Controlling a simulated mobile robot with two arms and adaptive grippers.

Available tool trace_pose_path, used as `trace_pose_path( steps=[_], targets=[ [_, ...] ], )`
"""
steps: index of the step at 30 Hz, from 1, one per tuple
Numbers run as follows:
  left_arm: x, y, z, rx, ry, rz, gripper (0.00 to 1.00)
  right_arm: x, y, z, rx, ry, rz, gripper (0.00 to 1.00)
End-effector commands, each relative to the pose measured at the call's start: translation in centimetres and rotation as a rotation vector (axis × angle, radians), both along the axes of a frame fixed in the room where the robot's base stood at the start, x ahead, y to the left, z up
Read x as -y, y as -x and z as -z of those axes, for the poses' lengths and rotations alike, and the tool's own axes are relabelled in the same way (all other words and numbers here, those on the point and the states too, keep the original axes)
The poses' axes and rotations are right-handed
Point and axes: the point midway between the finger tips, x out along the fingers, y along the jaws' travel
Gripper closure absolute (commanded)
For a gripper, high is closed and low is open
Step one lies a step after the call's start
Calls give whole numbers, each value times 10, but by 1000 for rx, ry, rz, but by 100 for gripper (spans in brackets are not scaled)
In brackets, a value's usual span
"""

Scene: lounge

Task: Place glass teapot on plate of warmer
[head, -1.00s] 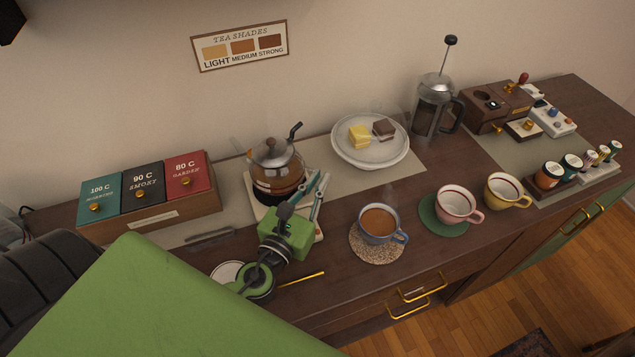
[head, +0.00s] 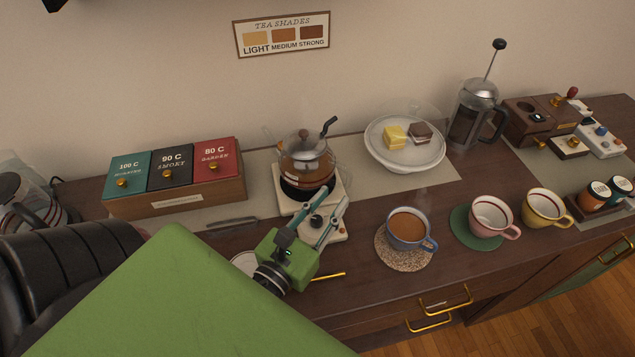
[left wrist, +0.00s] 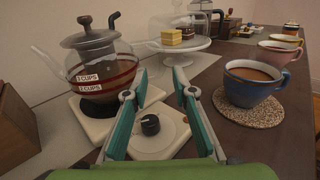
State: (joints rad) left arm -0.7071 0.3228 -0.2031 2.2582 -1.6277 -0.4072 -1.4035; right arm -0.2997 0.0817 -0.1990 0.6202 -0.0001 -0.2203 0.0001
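The glass teapot (head: 307,165), with amber tea, a grey lid and a dark handle, stands upright on the dark round plate (head: 300,192) of the cream warmer (head: 283,203). It also shows in the left wrist view (left wrist: 108,75), with a "2 cups" mark. The warmer's black knob (left wrist: 150,124) is in front of the teapot. My left gripper (head: 338,195) is over the front of the warmer. Its two teal fingers are spread and empty in the left wrist view (left wrist: 158,95), to the right of the teapot and apart from it. My right gripper is not in view.
A tea box (head: 180,200) stands left of the warmer. A cake stand (head: 376,151) is behind right. A blue cup (head: 407,228) of tea on a speckled coaster (head: 402,259) stands right of my gripper. Another glass vessel (head: 20,205) is at the far left.

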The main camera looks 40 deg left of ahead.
Motion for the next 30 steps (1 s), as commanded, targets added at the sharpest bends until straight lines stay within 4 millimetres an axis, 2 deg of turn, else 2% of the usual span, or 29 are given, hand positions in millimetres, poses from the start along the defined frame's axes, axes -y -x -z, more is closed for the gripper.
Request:
trace_pose_path(
  steps=[1, 3, 10, 30],
  targets=[
    [1, 9, 6, -3, 0, 1, 75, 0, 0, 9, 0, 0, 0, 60],
    [1, 20, 4, -3, 0, 2, 75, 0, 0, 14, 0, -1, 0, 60],
    [2, 41, 2, -1, -1, 1, 75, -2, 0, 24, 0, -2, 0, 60],
    [2, 45, -1, 1, 1, 0, 75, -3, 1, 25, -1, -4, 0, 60]
  ],
)
